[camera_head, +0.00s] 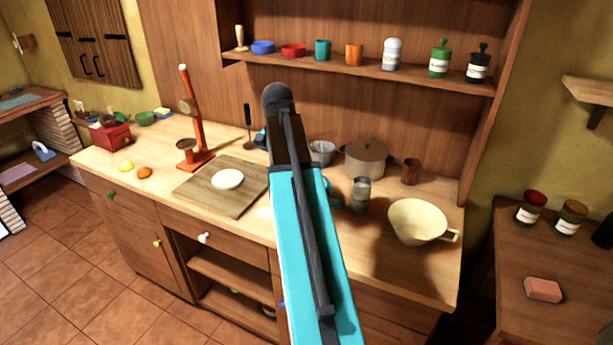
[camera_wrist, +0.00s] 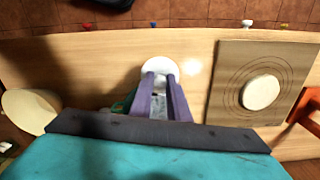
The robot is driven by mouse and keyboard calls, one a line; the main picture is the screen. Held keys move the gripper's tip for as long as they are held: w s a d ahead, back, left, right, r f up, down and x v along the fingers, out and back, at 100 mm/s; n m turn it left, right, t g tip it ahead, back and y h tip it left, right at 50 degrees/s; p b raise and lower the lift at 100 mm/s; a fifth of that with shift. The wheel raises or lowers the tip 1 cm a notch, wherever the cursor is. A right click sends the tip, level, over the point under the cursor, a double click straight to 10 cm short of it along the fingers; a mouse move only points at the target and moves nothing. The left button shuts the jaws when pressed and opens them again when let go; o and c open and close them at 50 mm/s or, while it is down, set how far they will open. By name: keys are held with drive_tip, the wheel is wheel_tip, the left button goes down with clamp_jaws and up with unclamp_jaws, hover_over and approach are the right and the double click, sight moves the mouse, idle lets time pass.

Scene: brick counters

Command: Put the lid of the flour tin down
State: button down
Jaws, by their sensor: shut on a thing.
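In the wrist view my gripper (camera_wrist: 160,78) has its two purple fingers close together on a round white piece (camera_wrist: 158,64), which I take to be the lid. It is over the counter near the front edge, between the cutting board and the cream bowl. I cannot tell whether it touches the counter. In the head view my turquoise arm hides the gripper and the lid.
A cutting board (camera_head: 205,197) bears a white disc (camera_head: 227,179). A red-orange stand (camera_head: 194,125) is behind it. A cream bowl (camera_head: 418,222), a grey jar (camera_head: 361,190) and a lidded pot (camera_head: 366,160) are to the right.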

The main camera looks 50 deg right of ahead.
drive_tip(key=w+a+f+n, duration=0.3)
drive_tip(key=w+a, duration=0.1)
drive_tip(key=a, duration=0.7)
drive_tip(key=w+a+f+n, duration=0.3)
drive_tip(key=w+a+n, duration=0.1)
drive_tip(key=a, duration=0.8)
drive_tip(key=w+a+f+n, duration=0.3)
drive_tip(key=w+a, duration=0.2)
drive_tip(key=a, duration=0.7)
drive_tip(key=shift+w+n, duration=0.4)
drive_tip(key=shift+s, duration=0.15)
